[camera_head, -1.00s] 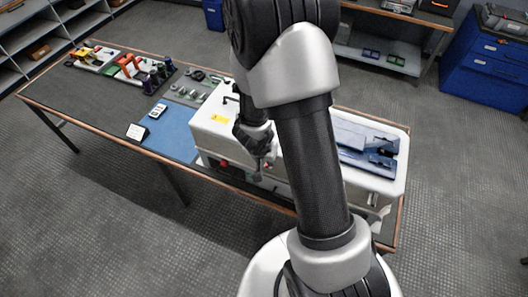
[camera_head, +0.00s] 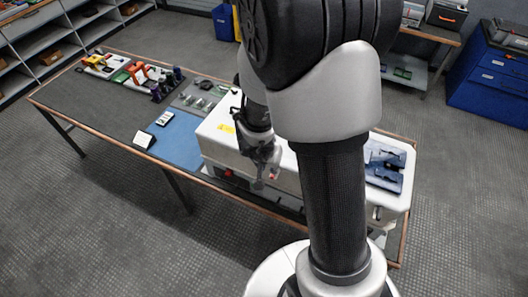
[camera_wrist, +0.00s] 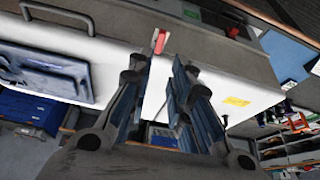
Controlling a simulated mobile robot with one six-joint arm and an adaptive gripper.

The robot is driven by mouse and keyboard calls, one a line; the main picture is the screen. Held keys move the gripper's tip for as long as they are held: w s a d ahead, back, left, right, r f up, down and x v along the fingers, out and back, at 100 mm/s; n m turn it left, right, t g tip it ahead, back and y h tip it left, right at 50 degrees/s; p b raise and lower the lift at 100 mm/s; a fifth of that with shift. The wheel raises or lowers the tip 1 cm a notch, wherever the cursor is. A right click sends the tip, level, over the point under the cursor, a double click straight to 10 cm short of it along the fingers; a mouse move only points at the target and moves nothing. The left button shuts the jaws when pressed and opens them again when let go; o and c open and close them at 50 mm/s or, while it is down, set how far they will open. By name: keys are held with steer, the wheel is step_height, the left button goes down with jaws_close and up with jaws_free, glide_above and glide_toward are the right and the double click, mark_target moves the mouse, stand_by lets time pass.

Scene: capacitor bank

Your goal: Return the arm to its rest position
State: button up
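My gripper (camera_head: 262,172) hangs pointing down in front of the white cabinet (camera_head: 214,137) on the workbench. In the wrist view my gripper (camera_wrist: 157,75) has its two blue-padded fingers apart, with nothing seen held between them. The white cabinet (camera_wrist: 245,80) fills much of the wrist view behind the fingers. A small red part (camera_wrist: 160,42) shows beyond the fingertips on the cabinet. My arm covers the middle of the head view and hides part of the cabinet.
The workbench (camera_head: 90,108) carries a blue mat (camera_head: 178,140) and several small tools and parts to the left. A blue panel (camera_head: 384,168) lies on the cabinet's right part. A blue drawer unit (camera_head: 490,85) stands at the back right. Open floor lies in front.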

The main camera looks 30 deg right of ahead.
steer(key=w+a+r+n+t+y+b, duration=0.2)
steer(key=w+a+r+t+y+b, duration=0.1)
steer(key=w+a+r+b, duration=0.25)
steer(key=s+a+r+n+t+y+b, duration=0.1)
steer(key=s+a+r+n+y+b, duration=0.35)
steer(key=a, duration=0.45)
steer(key=s+d+f+n+h+b, duration=0.1)
steer(key=s+b, duration=0.1)
steer(key=s, duration=0.4)
steer(key=s+d+f+n+g+h+b, duration=0.1)
steer(key=s+d+h+b, duration=0.1)
steer(key=s, duration=0.4)
steer(key=s+d+f+n+g+h+b, duration=0.1)
steer(key=s+d+f+b, duration=0.1)
steer(key=s, duration=0.4)
steer(key=shift+b, duration=0.7)
steer(key=shift+d, duration=0.1)
